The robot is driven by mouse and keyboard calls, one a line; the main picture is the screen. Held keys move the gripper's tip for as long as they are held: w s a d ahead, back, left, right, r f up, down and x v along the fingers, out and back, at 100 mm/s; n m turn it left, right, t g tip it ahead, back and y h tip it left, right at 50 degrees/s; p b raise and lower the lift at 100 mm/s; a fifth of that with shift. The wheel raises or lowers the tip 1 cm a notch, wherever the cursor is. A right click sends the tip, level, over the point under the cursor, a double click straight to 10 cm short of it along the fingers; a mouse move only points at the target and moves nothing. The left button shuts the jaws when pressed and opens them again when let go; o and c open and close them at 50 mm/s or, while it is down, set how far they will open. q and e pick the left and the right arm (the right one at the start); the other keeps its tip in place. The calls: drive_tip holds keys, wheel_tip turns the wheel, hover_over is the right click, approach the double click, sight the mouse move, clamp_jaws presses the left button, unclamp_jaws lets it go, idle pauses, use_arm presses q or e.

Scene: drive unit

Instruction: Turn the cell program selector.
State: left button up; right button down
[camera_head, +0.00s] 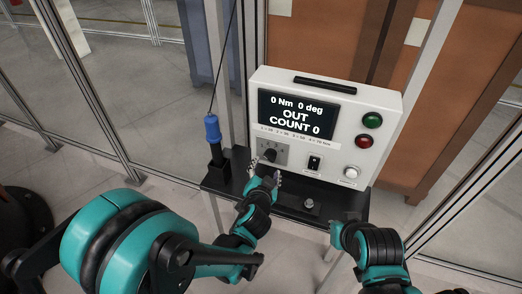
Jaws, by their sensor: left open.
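The white control box (381,101) stands on a dark shelf. Its screen (298,118) reads "0 Nm 0 deg", "OUT", "COUNT 0". The program selector, a black knob (270,154) on a grey numbered plate (282,148), is at the box's lower left. My left gripper (265,172) is open just below and in front of the knob. Its fingers cover the lower part of the plate, and I cannot tell whether they touch the knob. My right arm's end (345,233) is at the shelf's front right, and its fingers are not clear.
A rocker switch (314,163), a silver knob (351,173), a green button (372,120) and a red button (364,141) are on the box. A blue-handled tool (212,130) hangs on a cable at the left. A small metal part (309,203) sits on the shelf (287,201).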

sight(270, 158)
use_arm(q)
drive_tip(key=b+x, duration=0.1)
drive_tip(key=x, duration=0.7)
drive_tip(key=shift+d+b, duration=0.2)
drive_tip(key=shift+b, duration=0.1)
drive_tip(key=shift+s, duration=0.1)
drive_tip(key=c, duration=1.2)
